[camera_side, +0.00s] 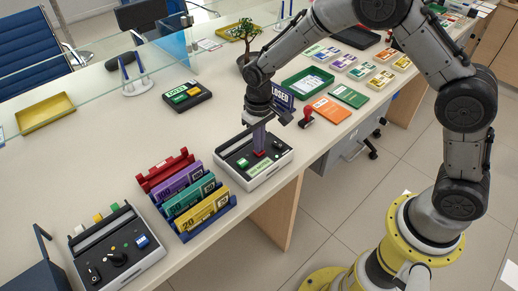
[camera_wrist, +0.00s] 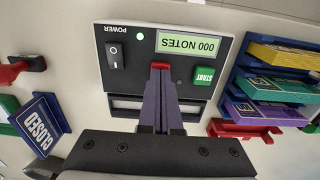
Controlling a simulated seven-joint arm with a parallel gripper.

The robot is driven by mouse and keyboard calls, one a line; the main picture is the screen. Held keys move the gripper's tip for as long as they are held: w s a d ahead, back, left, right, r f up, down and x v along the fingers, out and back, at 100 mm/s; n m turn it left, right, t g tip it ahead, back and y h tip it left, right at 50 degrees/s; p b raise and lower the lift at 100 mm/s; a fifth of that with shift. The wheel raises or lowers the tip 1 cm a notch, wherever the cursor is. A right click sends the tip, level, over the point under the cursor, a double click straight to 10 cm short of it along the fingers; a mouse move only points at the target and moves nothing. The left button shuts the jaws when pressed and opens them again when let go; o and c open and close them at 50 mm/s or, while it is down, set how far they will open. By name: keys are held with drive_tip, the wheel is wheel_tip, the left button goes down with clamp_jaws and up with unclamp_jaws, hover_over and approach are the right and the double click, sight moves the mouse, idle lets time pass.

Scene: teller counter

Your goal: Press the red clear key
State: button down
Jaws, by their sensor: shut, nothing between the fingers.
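The note counter (camera_side: 232,158) is a white and black machine on the counter. Its red key (camera_wrist: 160,65) shows as a small strip just past my fingertips in the wrist view; most of it is hidden behind them. Some red also shows below the fingertips in the side view (camera_side: 259,153). My gripper (camera_wrist: 160,74) is shut and empty, pointing down at the red key. The fingertips are touching it or very close; I cannot tell which. The green START key (camera_wrist: 204,76) and a display reading "000 NOTES" (camera_wrist: 192,43) are beside it.
A black power switch (camera_wrist: 114,53) sits on the machine's other side, near a lit green lamp. A rack of banknote bundles (camera_side: 190,195) stands close to the machine. A CLOSED sign (camera_wrist: 42,124) and a red-handled stamp (camera_side: 307,118) are nearby.

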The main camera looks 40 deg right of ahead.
wheel_tip(320, 180, up, 9)
idle(1.0)
drive_tip(key=s+d+r+m+t, duration=0.1)
drive_tip(key=s+d+r+t, duration=0.15)
drive_tip(key=s+r, duration=0.45)
drive_tip(key=s+d+r+t, duration=0.2)
drive_tip(key=s+d+r, duration=0.2)
drive_tip(key=r, duration=0.6)
drive_tip(key=s+d+f, duration=0.1)
drive_tip(key=s+f, duration=0.1)
drive_tip(key=s, duration=0.6)
drive_tip(key=s+d+f+t, duration=0.1)
drive_tip(key=s+f, duration=0.1)
drive_tip(key=s, duration=0.6)
drive_tip(key=shift+s+d+f+n, duration=0.15)
drive_tip(key=shift+s+d+n, duration=0.05)
drive_tip(key=shift+d+n, duration=0.2)
